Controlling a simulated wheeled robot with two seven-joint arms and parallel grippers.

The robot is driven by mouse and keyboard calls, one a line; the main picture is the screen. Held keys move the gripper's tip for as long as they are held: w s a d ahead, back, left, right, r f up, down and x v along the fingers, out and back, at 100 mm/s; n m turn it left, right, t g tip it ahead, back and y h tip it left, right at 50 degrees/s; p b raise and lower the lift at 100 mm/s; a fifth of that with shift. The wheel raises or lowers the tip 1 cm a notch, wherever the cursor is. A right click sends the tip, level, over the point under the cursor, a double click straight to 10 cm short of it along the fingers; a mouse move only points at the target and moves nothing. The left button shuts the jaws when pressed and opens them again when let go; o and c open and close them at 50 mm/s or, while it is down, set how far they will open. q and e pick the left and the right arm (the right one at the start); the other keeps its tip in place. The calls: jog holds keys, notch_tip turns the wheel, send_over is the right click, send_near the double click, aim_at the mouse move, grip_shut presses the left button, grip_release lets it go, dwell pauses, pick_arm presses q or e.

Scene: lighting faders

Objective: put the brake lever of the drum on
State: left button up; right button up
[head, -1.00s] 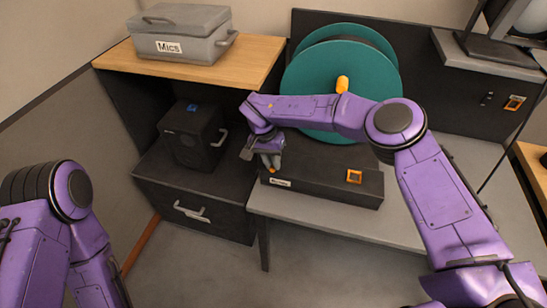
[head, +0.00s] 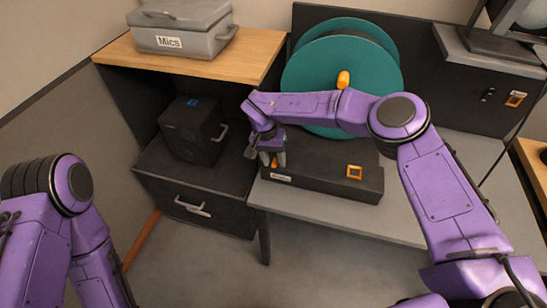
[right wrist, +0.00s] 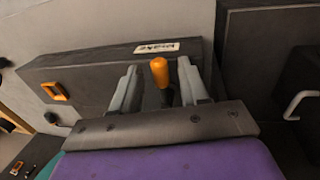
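The drum is a teal cable reel (head: 325,75) standing on a dark base (head: 330,178) on the grey bench. Its brake lever, with an orange grip, shows between my right gripper's fingers in the right wrist view (right wrist: 160,72), near a "brake" label (right wrist: 157,47). My right gripper (head: 273,158) is at the left end of the base. Its two grey fingers (right wrist: 157,85) are open, one on each side of the lever, with visible gaps. In the head view the lever is mostly hidden by the fingers. My left gripper is out of view; only its arm shows.
An orange-framed square (head: 354,172) sits on the base's front, and an orange crank knob (head: 343,79) on the reel. A black speaker box (head: 192,130) stands left on a drawer cabinet (head: 190,195). A grey "Mics" case (head: 180,30) is on the wooden shelf.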

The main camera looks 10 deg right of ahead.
jog(key=shift+r, duration=0.1)
notch_tip(320, 180, up, 10)
jog(key=w+a+b, duration=0.1)
jog(key=b, duration=0.1)
jog(key=shift+a+b, duration=0.35)
jog(key=shift+a, duration=0.05)
